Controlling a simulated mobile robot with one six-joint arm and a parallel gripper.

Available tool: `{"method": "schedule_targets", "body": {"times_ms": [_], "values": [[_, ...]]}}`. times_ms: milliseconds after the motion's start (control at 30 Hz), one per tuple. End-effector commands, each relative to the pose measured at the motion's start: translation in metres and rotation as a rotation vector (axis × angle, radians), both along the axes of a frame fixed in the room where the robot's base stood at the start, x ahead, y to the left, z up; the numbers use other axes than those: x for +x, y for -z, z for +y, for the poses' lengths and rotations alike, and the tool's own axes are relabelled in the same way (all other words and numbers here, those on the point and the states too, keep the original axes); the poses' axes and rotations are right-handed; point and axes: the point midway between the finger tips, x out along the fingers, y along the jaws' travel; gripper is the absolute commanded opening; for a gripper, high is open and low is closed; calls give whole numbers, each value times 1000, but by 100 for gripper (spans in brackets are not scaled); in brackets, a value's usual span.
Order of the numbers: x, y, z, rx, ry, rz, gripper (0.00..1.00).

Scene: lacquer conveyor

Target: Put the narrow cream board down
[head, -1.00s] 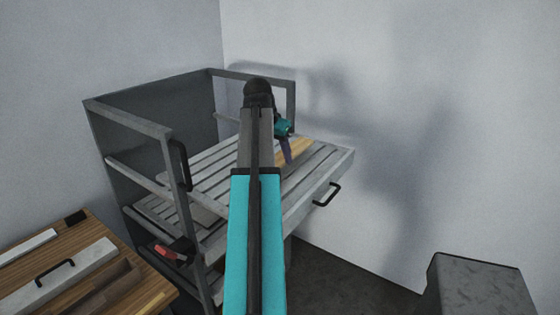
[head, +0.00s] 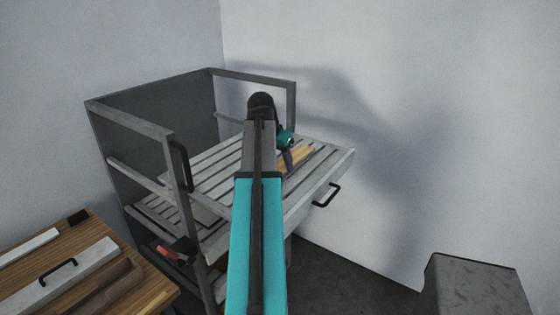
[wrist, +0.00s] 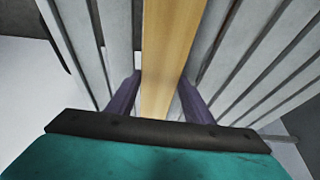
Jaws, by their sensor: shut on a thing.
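The narrow cream board (head: 298,155), yellowish wood in colour, is over the slatted top shelf (head: 228,160) of the grey rack, near its right side. My gripper (head: 288,163) is partly hidden behind my arm in the head view. In the wrist view, the purple fingers of my gripper (wrist: 159,78) stand on both sides of the board (wrist: 166,50) and are shut on it. The board runs about parallel to the slats. I cannot tell whether its underside touches them.
The slatted shelf sticks out of the rack, with a black handle (head: 326,195) on its front. Rack posts (head: 190,205) and rails stand around its left and back. A wooden table (head: 92,285) with several pieces is at lower left. A grey block (head: 475,285) stands at lower right.

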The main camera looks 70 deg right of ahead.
Motion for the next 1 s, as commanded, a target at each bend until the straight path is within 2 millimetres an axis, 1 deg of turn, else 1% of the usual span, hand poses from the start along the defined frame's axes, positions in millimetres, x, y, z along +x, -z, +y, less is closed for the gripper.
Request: {"method": "schedule_targets", "body": {"times_ms": [433, 467, 533, 567, 867, 1000], "values": [[0, 4, 0, 0, 0, 0, 18], [0, 4, 0, 1, 0, 1, 52], [0, 3, 0, 1, 0, 1, 63], [0, 3, 0, 1, 0, 1, 65], [0, 3, 0, 0, 0, 1, 65], [0, -1, 0, 0, 0, 0, 65]]}}
